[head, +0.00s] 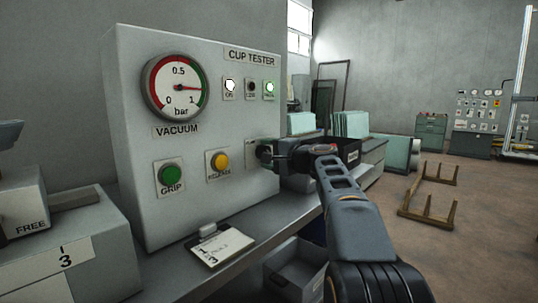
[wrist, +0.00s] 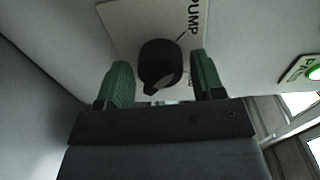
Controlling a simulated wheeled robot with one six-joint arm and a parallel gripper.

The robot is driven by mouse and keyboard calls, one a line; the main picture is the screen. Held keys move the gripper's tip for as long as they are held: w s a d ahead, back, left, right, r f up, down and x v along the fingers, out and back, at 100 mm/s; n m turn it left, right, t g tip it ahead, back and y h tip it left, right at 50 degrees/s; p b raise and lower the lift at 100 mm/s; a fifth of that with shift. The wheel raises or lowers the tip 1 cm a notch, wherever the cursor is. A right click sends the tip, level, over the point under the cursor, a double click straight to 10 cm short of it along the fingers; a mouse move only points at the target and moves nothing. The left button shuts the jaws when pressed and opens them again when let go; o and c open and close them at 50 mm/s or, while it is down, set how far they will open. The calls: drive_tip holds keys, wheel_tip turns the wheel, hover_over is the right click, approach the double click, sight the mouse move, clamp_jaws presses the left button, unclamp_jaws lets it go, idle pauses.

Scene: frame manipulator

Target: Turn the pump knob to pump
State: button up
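The black pump knob (wrist: 160,62) sits on a pale plate (wrist: 128,18) with the word PUMP at its upper right in the wrist view. A narrow end of the knob points down in that view, away from PUMP. A second label beside the right finger is mostly hidden. My gripper (wrist: 163,80) is open, with one green finger on each side of the knob and a small visible gap on both sides. In the head view my gripper (head: 270,154) is at the panel's right side and covers most of the knob and its plate.
The cup tester panel (head: 130,130) carries a vacuum gauge (head: 175,88) reading near 1, a green grip button (head: 171,174), a yellow release button (head: 221,161) and small lamps above. A tag (head: 222,246) lies on the bench below. Open floor lies to the right.

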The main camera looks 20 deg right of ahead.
drive_tip(key=shift+o, duration=0.8)
drive_tip(key=p+v, duration=0.1)
drive_tip(key=v, duration=1.2)
drive_tip(key=shift+s+d, duration=0.2)
drive_tip(key=shift+s, duration=0.2)
drive_tip(key=s+a+n+g+h+p, duration=0.1)
drive_tip(key=s+a+n+g+p, duration=0.1)
drive_tip(key=a+g+p, duration=0.4)
drive_tip(key=s+a+n+g+p, duration=0.1)
drive_tip(key=s+a+n+p, duration=0.1)
drive_tip(key=a+p, duration=0.7)
drive_tip(key=s+a+n+g+h+p, duration=0.3)
drive_tip(key=s+n+g+h+p, duration=0.2)
drive_tip(key=s+n+p, duration=0.4)
drive_tip(key=s+h+p, duration=0.1)
drive_tip(key=s+p, duration=0.3)
drive_tip(key=p, duration=0.4)
